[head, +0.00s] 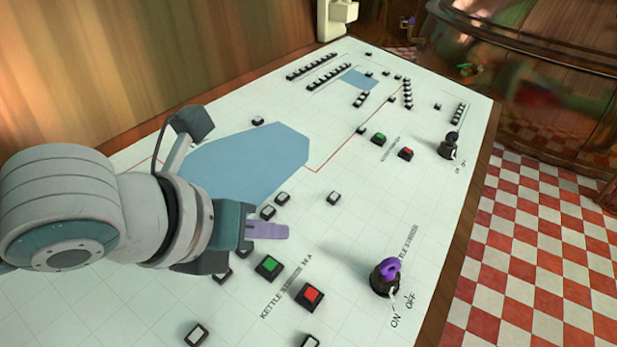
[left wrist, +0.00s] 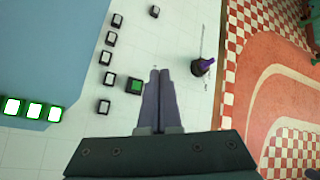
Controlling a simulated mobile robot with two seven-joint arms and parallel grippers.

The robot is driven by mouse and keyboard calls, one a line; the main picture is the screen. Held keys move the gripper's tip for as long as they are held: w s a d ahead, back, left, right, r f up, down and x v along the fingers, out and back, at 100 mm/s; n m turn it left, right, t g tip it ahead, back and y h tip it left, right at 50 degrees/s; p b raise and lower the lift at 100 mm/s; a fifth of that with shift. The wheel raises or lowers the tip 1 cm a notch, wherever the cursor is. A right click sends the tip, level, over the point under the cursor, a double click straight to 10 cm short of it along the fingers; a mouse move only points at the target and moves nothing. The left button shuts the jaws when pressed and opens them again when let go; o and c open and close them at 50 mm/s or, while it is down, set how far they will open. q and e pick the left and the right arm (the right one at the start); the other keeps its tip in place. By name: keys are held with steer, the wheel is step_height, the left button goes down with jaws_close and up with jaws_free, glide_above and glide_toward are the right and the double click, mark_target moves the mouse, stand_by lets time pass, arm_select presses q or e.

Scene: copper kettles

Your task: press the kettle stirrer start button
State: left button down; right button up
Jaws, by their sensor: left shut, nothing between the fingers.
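A green button (head: 269,266) in a black square housing sits on the white panel, with a red button (head: 309,296) beside it and a partly hidden label starting "KETTLE". My left gripper (head: 287,231) is shut and empty, its purple-grey fingers just above the green button in the head view. In the left wrist view the fingers (left wrist: 159,72) are closed together, and the green button (left wrist: 134,86) lies just left of them. I see no contact. The red button is not visible there, perhaps behind the fingers. My right gripper is not in view.
A purple-topped knob (head: 387,275) marked ON and OFF stands to the right. Farther back are another green button (head: 378,138), a red one (head: 405,152) and a black knob (head: 449,147). Several small buttons dot the panel. A checkered floor (head: 540,240) lies beyond its right edge.

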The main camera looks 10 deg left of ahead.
arm_select(q)
steer(key=b, duration=0.4)
glide_above(270, 266)
steer(key=s, duration=0.1)
steer(key=f, duration=0.4)
steer(key=shift+s+d+f, duration=0.2)
steer(key=shift+d, duration=0.05)
steer(key=shift+w+a+f, duration=0.1)
steer(key=shift+a+f, duration=0.05)
steer(key=shift+f, duration=0.6)
steer(key=shift+f+b, duration=0.15)
steer(key=shift+b, duration=0.2)
steer(key=shift+a+f, duration=0.1)
steer(key=shift+f, duration=0.15)
steer(key=shift+f+b, duration=0.3)
steer(key=shift+f, duration=0.1)
stand_by(0.7)
steer(key=shift+r, duration=0.1)
steer(key=shift+r+p, duration=0.7)
steer(key=shift+p, duration=0.25)
steer(key=shift+r, duration=0.1)
